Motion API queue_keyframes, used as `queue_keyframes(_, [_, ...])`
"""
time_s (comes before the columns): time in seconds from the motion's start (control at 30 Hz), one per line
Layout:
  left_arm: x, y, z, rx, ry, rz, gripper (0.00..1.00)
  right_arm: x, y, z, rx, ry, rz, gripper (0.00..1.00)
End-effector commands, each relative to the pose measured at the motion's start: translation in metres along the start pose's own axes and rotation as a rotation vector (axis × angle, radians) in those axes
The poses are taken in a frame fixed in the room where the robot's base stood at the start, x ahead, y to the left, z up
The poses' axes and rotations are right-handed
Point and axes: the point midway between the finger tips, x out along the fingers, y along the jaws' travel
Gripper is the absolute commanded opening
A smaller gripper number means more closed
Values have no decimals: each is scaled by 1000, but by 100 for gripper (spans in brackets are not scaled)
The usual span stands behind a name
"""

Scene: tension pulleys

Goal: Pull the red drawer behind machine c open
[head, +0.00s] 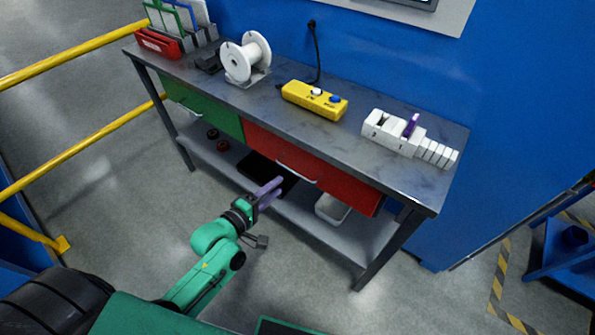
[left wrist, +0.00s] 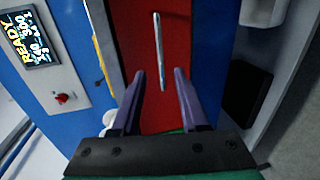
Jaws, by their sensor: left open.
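The red drawer (head: 340,184) is shut under the right part of the grey workbench, beside a green drawer (head: 208,107). Its pale bar handle (head: 296,172) runs along the front. My left gripper (head: 272,191) is in front of and below the red drawer, short of the handle, with purple fingers. In the left wrist view the red drawer (left wrist: 172,40) fills the middle. The handle (left wrist: 159,50) stands upright there, beyond and between the open fingertips of my left gripper (left wrist: 159,78). Nothing is between the fingers. My right gripper is not in view.
The workbench top (head: 360,150) holds a white spool (head: 246,58), a yellow button box (head: 314,100) and a white block holder (head: 395,132). A lower shelf (head: 300,205) carries a white bin (head: 331,209). Yellow rails (head: 70,55) stand at left; floor before the bench is clear.

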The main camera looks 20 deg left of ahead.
Motion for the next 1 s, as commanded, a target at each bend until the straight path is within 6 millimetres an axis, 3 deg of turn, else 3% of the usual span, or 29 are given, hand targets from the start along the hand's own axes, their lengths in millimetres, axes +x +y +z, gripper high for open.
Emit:
queue_keyframes(0.1, [34, 2, 0, 0, 1, 4, 44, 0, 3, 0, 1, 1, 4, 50])
queue_keyframes(0.3, [80, 0, 0, 3, 0, 1, 44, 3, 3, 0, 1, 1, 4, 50])
queue_keyframes(0.47, [96, 0, 0, 4, 0, 0, 44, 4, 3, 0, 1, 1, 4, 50])
queue_keyframes(0.67, [97, 0, 0, 4, 0, -2, 44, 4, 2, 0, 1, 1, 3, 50])
queue_keyframes(0.7, [97, 0, 0, 4, 0, -2, 40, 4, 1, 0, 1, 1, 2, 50])
queue_keyframes(0.8, [97, 0, 0, 4, 0, -1, 2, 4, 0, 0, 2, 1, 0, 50])
queue_keyframes(1.0, [96, 0, 0, 4, 0, -1, 0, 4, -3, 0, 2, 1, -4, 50])
